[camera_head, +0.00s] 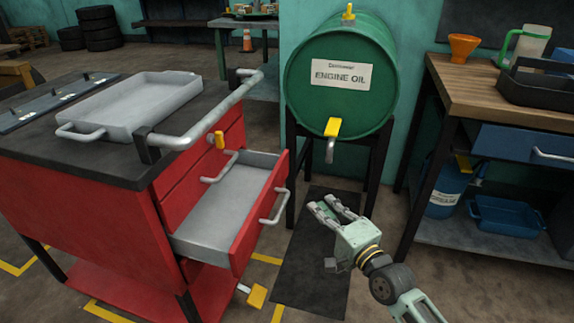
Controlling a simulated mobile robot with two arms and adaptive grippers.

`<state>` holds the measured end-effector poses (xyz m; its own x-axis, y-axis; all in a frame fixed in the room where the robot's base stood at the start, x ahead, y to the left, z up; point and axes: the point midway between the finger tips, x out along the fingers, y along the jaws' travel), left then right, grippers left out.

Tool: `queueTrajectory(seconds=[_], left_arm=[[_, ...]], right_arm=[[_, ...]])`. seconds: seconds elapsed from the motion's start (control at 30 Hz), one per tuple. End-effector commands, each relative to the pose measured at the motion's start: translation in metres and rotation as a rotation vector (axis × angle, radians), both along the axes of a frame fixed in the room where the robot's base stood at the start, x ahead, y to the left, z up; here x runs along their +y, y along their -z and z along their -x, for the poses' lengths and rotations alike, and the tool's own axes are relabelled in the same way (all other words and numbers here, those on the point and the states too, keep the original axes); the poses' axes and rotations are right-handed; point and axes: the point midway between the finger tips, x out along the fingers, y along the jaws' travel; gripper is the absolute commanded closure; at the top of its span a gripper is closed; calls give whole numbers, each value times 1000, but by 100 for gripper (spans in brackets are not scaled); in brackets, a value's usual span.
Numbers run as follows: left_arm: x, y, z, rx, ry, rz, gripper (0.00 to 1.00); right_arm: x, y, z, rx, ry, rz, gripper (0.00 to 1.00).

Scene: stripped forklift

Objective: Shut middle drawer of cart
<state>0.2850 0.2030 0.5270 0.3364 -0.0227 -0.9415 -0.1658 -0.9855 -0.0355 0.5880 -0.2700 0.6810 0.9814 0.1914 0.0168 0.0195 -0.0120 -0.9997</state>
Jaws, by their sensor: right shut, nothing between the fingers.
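The red cart (110,215) with a black top stands at the left. Its middle drawer (225,205) is pulled out toward the right, and its grey inside looks empty. The drawer's red front (247,234) carries a grey bar handle (274,207). Another handle (220,167) shows on the cart's face above the open drawer. My right gripper (328,207) is shut and empty, to the right of the drawer front and apart from it. My right arm comes in from the lower right. My left gripper is out of view.
A grey tray (150,112) lies on the cart top, beside a push bar (215,110). A green engine oil drum (343,105) on a black stand is behind my gripper. A wooden-topped workbench (490,95) is at the right. A dark mat (312,275) covers the floor between.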

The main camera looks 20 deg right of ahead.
Motion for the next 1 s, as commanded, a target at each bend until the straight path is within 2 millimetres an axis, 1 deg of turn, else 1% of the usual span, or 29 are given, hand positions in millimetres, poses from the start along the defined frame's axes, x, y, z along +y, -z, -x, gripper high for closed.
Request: queueTrajectory(seconds=[0.03,0.1,0.17,0.27,0.7,0.8,1.0], left_arm=[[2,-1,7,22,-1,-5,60],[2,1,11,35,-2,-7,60],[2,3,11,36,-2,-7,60],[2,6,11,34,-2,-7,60],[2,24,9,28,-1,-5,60],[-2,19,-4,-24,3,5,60],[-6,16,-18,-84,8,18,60]], right_arm=[[-2,1,1,15,1,-10,100],[-2,4,-1,22,2,-17,100],[-2,6,-5,22,2,-18,100],[1,5,-18,18,2,-17,100],[18,5,-100,17,1,-15,100],[34,5,-108,19,0,-19,100],[47,5,-117,19,1,-15,100]])
